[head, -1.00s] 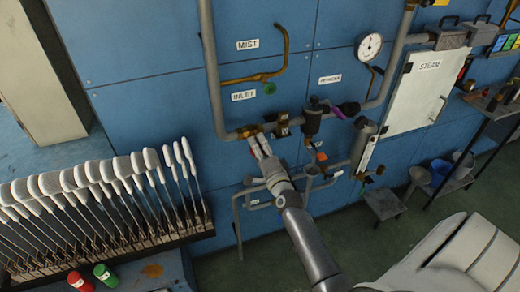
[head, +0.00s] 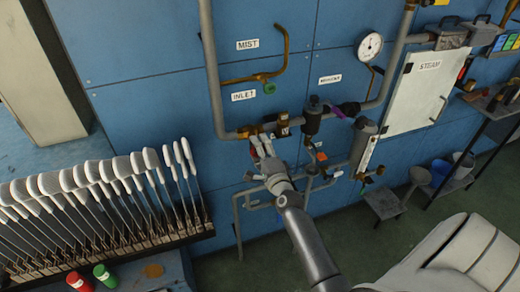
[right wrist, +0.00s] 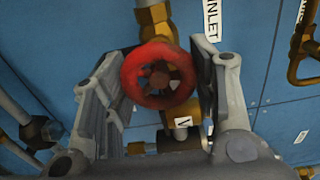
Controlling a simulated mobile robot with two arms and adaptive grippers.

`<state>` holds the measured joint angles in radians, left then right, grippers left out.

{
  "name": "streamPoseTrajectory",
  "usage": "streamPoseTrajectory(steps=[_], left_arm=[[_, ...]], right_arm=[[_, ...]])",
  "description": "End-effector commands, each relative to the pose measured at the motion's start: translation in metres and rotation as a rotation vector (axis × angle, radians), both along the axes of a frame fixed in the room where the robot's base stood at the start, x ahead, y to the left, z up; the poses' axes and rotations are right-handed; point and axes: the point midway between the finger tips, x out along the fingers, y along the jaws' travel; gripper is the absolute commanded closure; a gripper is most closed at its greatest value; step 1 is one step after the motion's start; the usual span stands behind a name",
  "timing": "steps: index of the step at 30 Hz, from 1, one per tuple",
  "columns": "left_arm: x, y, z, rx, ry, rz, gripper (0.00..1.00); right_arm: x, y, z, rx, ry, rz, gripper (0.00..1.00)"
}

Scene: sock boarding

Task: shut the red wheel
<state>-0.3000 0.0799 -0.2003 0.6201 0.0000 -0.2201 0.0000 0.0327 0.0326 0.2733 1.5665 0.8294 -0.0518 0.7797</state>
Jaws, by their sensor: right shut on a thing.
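The red wheel (right wrist: 158,76) is a small round handwheel on a brass valve under the INLET label (head: 243,96). In the right wrist view it sits between the two grey fingers of my right gripper, which is shut on it. In the head view my right gripper (head: 262,146) reaches the valve at the lower pipe bend and hides most of the wheel. A brass valve body (right wrist: 190,135) with a white tag shows just below the wheel. How far the wheel is turned cannot be told. My left gripper is not in view.
A brass pipe (head: 262,76) hangs above. A rack of white sock boards (head: 100,172) stands at left, with red (head: 80,282) and green (head: 105,275) cans nearby.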

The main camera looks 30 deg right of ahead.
Motion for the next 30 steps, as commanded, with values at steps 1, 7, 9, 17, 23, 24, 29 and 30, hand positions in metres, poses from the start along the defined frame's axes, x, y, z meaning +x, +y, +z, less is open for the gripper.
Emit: streamPoseTrajectory(steps=[1,7,9,17,23,24,29,30], left_arm=[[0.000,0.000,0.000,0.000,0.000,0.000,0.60],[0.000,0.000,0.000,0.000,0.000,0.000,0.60],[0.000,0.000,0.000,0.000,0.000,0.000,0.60],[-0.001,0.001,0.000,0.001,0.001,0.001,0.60],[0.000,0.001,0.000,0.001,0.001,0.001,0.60],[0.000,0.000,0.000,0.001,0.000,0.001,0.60],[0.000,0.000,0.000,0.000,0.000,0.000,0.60],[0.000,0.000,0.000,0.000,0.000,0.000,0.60]], right_arm=[[0.000,0.001,-0.002,0.005,0.003,0.003,0.43],[0.000,0.001,-0.001,0.002,0.001,0.001,0.25],[0.000,0.001,-0.001,0.001,0.002,0.001,0.25],[-0.003,0.001,-0.001,0.000,0.001,0.000,0.25],[-0.028,0.007,-0.002,0.002,0.004,0.000,0.25],[-0.035,0.009,-0.002,0.001,0.004,0.001,0.25],[-0.067,0.017,-0.002,0.002,0.004,0.001,0.25],[-0.075,0.019,-0.001,0.002,0.004,0.001,0.25]])
